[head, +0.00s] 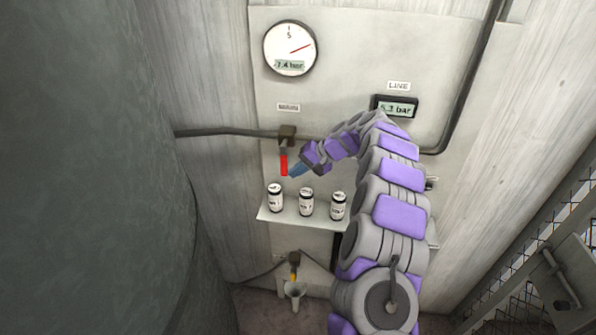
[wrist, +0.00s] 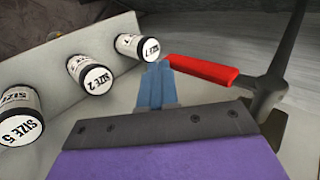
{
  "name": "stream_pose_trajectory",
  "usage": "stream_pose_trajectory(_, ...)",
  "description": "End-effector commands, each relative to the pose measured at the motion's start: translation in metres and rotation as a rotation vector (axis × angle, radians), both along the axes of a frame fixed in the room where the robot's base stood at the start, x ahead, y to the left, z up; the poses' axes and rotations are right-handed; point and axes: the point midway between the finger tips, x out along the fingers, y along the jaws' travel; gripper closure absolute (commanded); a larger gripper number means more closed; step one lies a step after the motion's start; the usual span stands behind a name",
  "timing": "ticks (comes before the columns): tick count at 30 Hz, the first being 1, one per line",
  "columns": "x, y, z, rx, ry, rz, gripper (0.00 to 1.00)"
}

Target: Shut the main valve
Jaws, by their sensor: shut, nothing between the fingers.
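The valve (head: 286,133) sits on the pipe on the wall panel, under a small label too blurred to read fully. Its red lever (head: 284,162) hangs straight down, across the line of the pipe. In the wrist view the red lever (wrist: 202,70) runs from the dark valve body (wrist: 266,95) towards my fingertips. My gripper (head: 295,171) is shut and empty, just right of the lever's lower end. Its blue fingers (wrist: 157,72) lie close beside the lever's free end in the wrist view; I cannot tell whether they touch it.
A shelf (head: 268,215) below the lever holds three labelled canisters (head: 306,203). A round gauge (head: 290,48) and a LINE display (head: 396,107) are above. A yellow-handled tap (head: 294,262) and funnel (head: 295,289) are below. A large tank (head: 85,170) stands at left.

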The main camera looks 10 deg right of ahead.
Motion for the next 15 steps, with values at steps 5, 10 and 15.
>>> stream_pose_trajectory(5,0.0001,0.0002,-0.0001,0.0,0.0,0.0,1.0)
stream_pose_trajectory(10,0.0,0.0001,0.0,0.0,0.0,0.0,1.0)
stream_pose_trajectory(15,-0.0011,-0.0054,0.0056,-0.001,-0.002,-0.001,1.0)
